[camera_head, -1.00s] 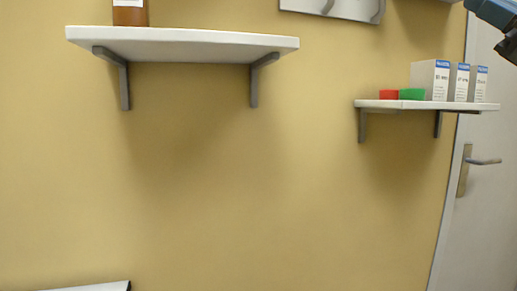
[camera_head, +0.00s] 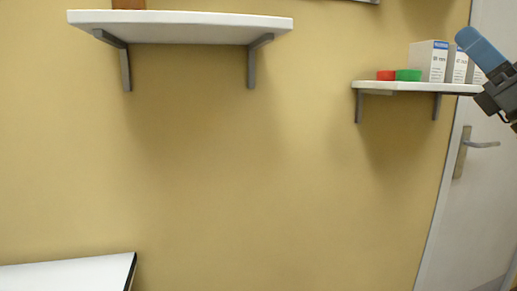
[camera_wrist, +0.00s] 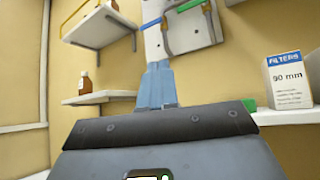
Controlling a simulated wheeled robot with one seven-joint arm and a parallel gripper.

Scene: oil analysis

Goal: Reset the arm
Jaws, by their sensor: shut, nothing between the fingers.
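My gripper (camera_head: 466,38) shows at the upper right of the head view, in front of the right shelf and the door. Its blue fingers hide part of the white boxes. In the wrist view its blue fingers (camera_wrist: 157,84) are together with nothing between them. They point up toward a white wall panel (camera_wrist: 183,30) that has blue and green items on it. The fingers appear apart from the panel, though the distance is hard to tell.
The right shelf (camera_head: 420,87) holds white filter boxes (camera_head: 428,61), a red item (camera_head: 386,75) and a green item (camera_head: 408,75). A left shelf (camera_head: 180,26) is above. A white table corner (camera_head: 70,272) is lower left. A door (camera_head: 465,210) stands right. A brown bottle (camera_wrist: 85,84) shows in the wrist view.

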